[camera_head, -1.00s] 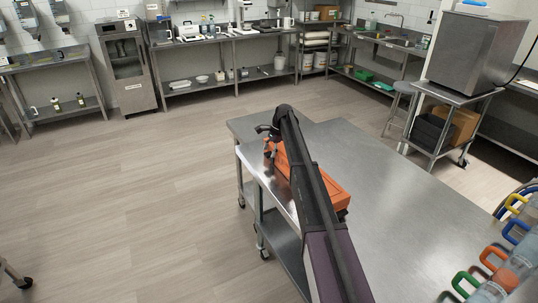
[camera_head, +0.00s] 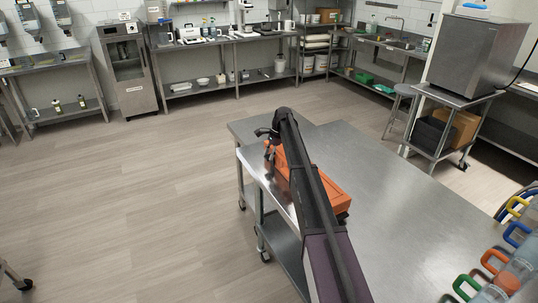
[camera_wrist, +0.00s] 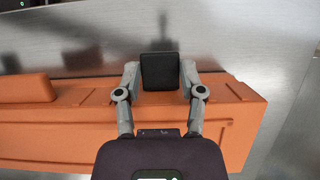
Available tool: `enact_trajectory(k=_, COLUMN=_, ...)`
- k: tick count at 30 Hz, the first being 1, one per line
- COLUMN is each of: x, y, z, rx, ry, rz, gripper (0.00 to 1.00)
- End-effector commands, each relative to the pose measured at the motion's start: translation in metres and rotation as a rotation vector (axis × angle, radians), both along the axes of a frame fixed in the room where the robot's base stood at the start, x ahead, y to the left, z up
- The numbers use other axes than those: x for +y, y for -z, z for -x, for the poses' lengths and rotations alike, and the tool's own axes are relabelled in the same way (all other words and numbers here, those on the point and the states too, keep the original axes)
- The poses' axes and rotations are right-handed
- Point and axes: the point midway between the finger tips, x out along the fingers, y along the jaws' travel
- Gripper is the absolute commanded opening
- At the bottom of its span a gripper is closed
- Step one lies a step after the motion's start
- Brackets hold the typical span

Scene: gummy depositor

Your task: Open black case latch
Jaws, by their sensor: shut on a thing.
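An orange case (camera_head: 330,190) lies on the steel table, partly hidden behind my arm in the head view. In the wrist view the orange case (camera_wrist: 70,125) spans the lower half of the picture. A black latch (camera_wrist: 160,71) stands at the case's far edge, between my fingertips. My gripper (camera_wrist: 160,78) is shut on the black latch, with one grey finger on each side of it. In the head view my gripper (camera_head: 268,142) is at the case's far left end, small and mostly hidden by my arm.
The steel table (camera_head: 400,215) is clear to the right of the case. Jugs with coloured handles (camera_head: 495,260) stand at the lower right. A raised orange block (camera_wrist: 25,88) shows at the left of the wrist view.

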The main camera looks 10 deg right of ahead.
Motion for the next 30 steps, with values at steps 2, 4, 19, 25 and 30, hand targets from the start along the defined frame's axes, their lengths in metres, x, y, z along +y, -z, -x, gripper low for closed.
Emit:
enact_trajectory(k=2, x=0.000, y=0.000, z=0.002, rx=-0.005, ry=0.001, rz=0.023, gripper=0.03)
enact_trajectory(k=4, x=0.001, y=0.000, z=0.002, rx=-0.013, ry=0.001, rz=0.049, gripper=0.03)
enact_trajectory(k=19, x=0.022, y=0.014, z=0.010, rx=-0.130, ry=0.000, rz=0.403, gripper=0.03)
enact_trajectory(k=25, x=0.030, y=0.024, z=0.012, rx=-0.187, ry=-0.001, rz=0.581, gripper=0.03)
enact_trajectory(k=30, x=0.035, y=0.033, z=0.014, rx=-0.234, ry=0.000, rz=0.722, gripper=0.03)
